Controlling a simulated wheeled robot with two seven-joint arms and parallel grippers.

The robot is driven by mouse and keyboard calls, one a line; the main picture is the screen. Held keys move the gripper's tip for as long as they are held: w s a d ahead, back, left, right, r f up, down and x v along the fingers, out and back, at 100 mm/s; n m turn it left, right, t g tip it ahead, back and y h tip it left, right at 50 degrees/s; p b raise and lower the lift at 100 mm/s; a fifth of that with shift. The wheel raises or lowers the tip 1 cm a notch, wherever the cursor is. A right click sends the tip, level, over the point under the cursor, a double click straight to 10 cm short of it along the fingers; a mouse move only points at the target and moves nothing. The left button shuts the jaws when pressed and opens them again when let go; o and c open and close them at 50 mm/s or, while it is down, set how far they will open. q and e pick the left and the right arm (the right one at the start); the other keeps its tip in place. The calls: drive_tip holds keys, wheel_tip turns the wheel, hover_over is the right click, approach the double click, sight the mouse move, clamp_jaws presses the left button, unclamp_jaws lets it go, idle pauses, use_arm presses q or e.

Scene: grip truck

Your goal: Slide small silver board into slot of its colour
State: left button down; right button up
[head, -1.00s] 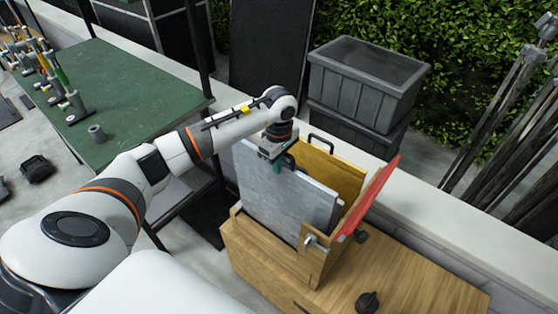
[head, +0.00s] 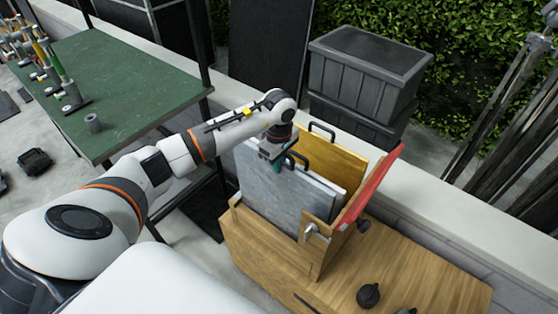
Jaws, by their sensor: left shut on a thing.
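The silver board (head: 285,193) stands upright in the wooden slotted rack (head: 314,246), in front of the gold board. My left gripper (head: 277,158) is shut at the silver board's top edge, on its dark handle; the exact grip is partly hidden by the gripper. The gold board (head: 340,157) stands behind it with a black handle on top. A red board (head: 371,188) leans outward at the rack's right side. The board's lower edge is hidden by the rack's front, so I cannot tell how deep it sits. My right gripper is not in view.
The rack stands on a wooden cabinet (head: 420,275) with small black knobs on its top. Stacked grey crates (head: 365,80) stand behind, by a low wall. A green table (head: 120,90) with tools is at the left.

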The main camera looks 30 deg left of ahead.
sight(279, 179)
use_arm(q)
drive_tip(key=shift+f+b, duration=2.95)
drive_tip(key=shift+f, duration=0.35)
drive_tip(key=shift+f+b, duration=0.35)
drive_tip(key=shift+b, duration=0.1)
drive_tip(key=c, duration=1.3)
unclamp_jaws()
wheel_tip(279, 179, up, 11)
drive_tip(key=b, duration=0.2)
drive_tip(key=shift+f+b, duration=0.15)
drive_tip(key=shift+b, duration=0.25)
drive_tip(key=shift+r, duration=0.65)
